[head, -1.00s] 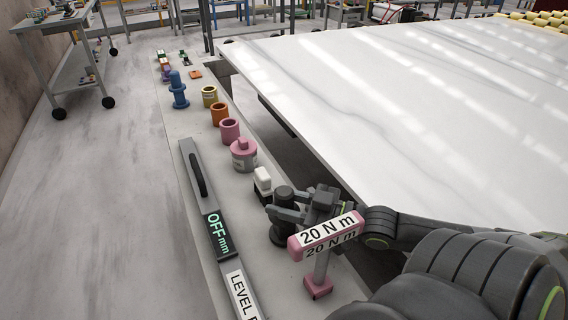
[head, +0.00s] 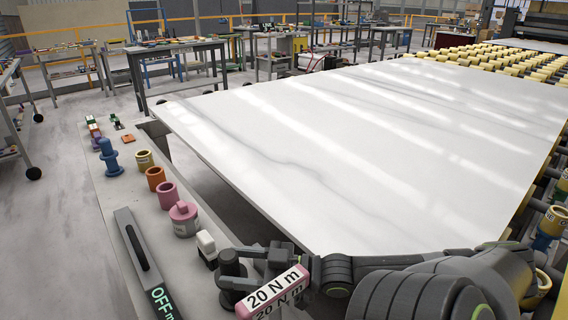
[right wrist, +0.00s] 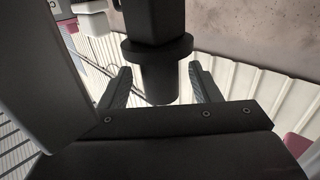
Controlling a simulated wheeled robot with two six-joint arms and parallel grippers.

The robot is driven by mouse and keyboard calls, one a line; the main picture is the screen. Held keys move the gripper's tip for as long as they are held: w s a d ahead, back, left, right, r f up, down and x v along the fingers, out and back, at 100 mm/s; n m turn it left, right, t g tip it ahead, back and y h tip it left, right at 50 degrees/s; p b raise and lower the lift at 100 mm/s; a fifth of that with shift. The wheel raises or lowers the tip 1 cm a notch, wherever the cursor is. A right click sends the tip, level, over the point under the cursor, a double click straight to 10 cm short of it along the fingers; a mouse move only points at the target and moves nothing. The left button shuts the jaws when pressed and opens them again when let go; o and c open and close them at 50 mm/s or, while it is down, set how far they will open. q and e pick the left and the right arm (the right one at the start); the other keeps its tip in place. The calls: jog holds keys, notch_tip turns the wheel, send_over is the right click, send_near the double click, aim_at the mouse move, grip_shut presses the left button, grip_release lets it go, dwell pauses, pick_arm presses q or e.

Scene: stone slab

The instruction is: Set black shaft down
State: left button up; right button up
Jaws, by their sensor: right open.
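The black shaft (head: 230,268) is a dark stepped cylinder, upright at the near end of the long grey ledge, in the lower middle of the head view. My right gripper (head: 246,266) is at its right side, with the fingers reaching around it. In the right wrist view the shaft (right wrist: 158,65) shows a wide flange and a narrower end. That end is between the two spread fingers of my right gripper (right wrist: 160,88), with a gap on each side. The shaft's foot is partly hidden by the pink torque tool. My left gripper is not in view.
A pink tool marked 20 N m (head: 275,292) is close in front of the gripper. A white block (head: 206,246), a pink-lidded pot (head: 184,219), several coloured rings and a level (head: 140,262) share the ledge (head: 125,195). The white stone slab (head: 350,150) lies to the right.

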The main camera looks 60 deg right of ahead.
pick_arm(q)
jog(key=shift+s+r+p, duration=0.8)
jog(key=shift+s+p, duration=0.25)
jog(key=shift+p, duration=0.6)
pick_arm(e)
jog(key=v, duration=1)
